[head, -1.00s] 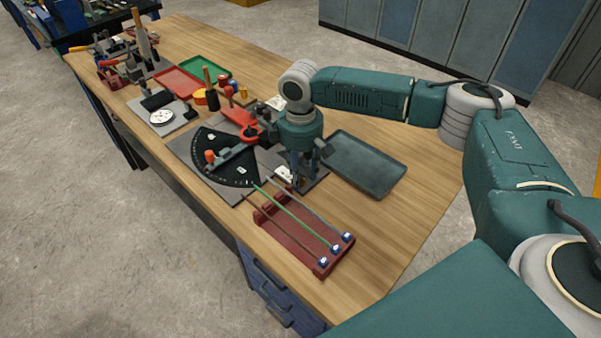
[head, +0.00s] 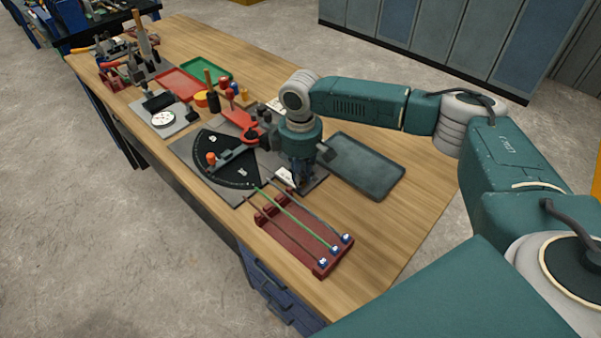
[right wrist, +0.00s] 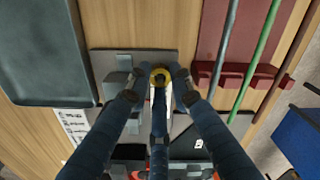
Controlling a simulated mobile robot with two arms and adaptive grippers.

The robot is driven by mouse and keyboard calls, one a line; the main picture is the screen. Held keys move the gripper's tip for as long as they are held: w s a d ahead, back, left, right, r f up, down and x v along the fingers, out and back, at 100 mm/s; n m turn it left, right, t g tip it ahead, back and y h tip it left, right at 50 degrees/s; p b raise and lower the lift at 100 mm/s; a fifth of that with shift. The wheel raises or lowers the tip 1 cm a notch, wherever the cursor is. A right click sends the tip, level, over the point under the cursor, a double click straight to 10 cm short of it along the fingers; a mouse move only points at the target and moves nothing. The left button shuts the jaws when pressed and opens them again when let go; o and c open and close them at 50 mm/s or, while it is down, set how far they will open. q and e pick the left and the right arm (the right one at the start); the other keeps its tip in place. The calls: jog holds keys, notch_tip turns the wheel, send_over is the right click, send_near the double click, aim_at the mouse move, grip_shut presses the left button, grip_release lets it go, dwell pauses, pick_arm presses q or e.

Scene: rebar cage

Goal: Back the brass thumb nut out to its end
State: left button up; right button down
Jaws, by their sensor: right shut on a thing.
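My left gripper is in neither view.
A dark red rack (head: 291,240) with thin rods, one green, stands in front of the right gripper. An empty grey tray (head: 365,168) lies to its right. A red clamp lever (head: 236,117) and an orange knob (head: 211,158) stand to its left.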

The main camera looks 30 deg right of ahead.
jog(key=c, duration=1.5)
grip_release()
jog(key=shift+c, duration=0.2)
notch_tip(320, 180, up, 12)
jog(key=shift+c, duration=0.2)
